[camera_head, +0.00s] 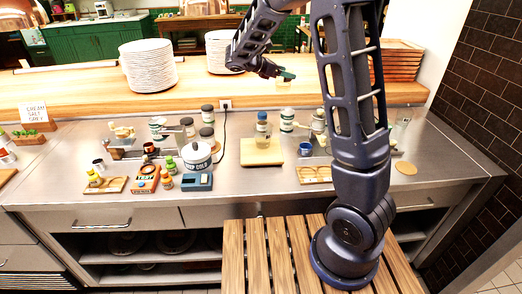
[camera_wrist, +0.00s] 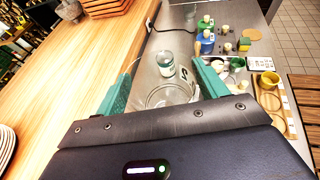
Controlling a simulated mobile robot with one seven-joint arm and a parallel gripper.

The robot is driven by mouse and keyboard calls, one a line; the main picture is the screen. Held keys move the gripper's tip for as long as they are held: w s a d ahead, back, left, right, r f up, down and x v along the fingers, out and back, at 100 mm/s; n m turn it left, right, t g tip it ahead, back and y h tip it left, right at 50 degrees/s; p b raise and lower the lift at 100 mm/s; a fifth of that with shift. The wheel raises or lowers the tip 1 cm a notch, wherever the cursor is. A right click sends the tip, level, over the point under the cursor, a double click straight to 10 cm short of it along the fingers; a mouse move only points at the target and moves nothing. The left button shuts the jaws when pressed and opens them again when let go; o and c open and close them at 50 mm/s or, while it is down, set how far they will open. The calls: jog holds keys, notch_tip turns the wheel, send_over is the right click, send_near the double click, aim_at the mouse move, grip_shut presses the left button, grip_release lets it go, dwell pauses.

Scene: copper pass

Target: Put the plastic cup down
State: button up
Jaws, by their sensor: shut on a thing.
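My gripper (camera_wrist: 160,88) has green fingers and is shut on a clear plastic cup (camera_wrist: 168,96), seen between the fingers in the wrist view. In the head view my gripper (camera_head: 284,76) is small, held up in the air in front of the wooden ledge, above the back of the steel counter (camera_head: 235,190). The cup in it is hard to make out there.
A white pot (camera_head: 196,155), several jars and small trays crowd the counter's left and middle. Plate stacks (camera_head: 148,66) stand on the ledge (camera_head: 60,90). The counter's front strip is mostly clear.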

jog(key=s+a+r+n+t+y, duration=0.15)
jog(key=s+a+n+t, duration=0.25)
jog(key=s+a, duration=1.25)
jog(key=f, duration=2)
jog(key=shift+w+a+f, duration=0.1)
jog(key=shift+w+a, duration=0.05)
jog(key=shift+a, duration=0.2)
jog(key=shift+f, duration=0.1)
jog(key=o, duration=0.9)
jog(key=v, duration=1.2)
jog(key=shift+r, duration=0.25)
